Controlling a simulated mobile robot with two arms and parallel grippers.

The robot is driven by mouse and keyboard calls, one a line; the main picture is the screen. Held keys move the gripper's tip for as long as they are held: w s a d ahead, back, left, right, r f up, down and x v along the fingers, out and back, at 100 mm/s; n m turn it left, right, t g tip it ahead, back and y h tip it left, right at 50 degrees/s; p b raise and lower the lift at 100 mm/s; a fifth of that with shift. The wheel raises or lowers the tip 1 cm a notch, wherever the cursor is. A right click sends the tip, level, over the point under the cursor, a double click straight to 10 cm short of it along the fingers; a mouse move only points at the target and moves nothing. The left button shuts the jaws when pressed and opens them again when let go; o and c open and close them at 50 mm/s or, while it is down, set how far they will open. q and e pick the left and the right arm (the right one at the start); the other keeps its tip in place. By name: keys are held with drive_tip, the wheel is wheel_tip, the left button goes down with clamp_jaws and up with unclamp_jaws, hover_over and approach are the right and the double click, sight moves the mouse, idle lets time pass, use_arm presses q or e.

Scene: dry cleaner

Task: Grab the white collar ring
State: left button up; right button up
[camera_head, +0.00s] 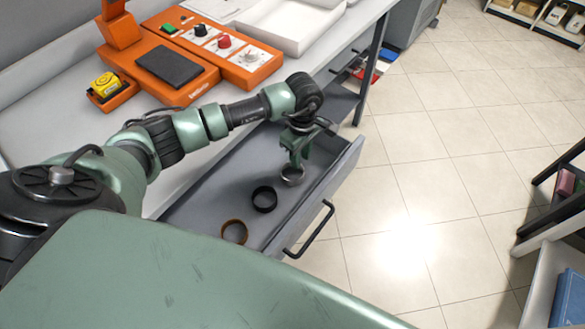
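A pale greyish-white collar ring (292,177) is inside the open grey drawer, toward its far right end. My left gripper (295,166) points down right at this ring, its fingertips at or just above the ring's upper edge. The fingers partly cover the ring, and I cannot tell whether they are closed on it. A black ring (264,199) and a brown ring (234,232) lie in the same drawer, nearer to me. My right gripper is not in view.
The drawer (205,205) is pulled out below the counter (60,93), its front handle (312,232) facing the tiled floor. An orange machine (205,62) and a white tray (290,28) stand on the counter. Open floor lies right; shelving (560,200) stands at the right edge.

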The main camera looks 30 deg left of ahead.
use_arm(q)
wheel_tip(320, 180, down, 2)
drive_tip(key=shift+f, duration=0.15)
clamp_jaws()
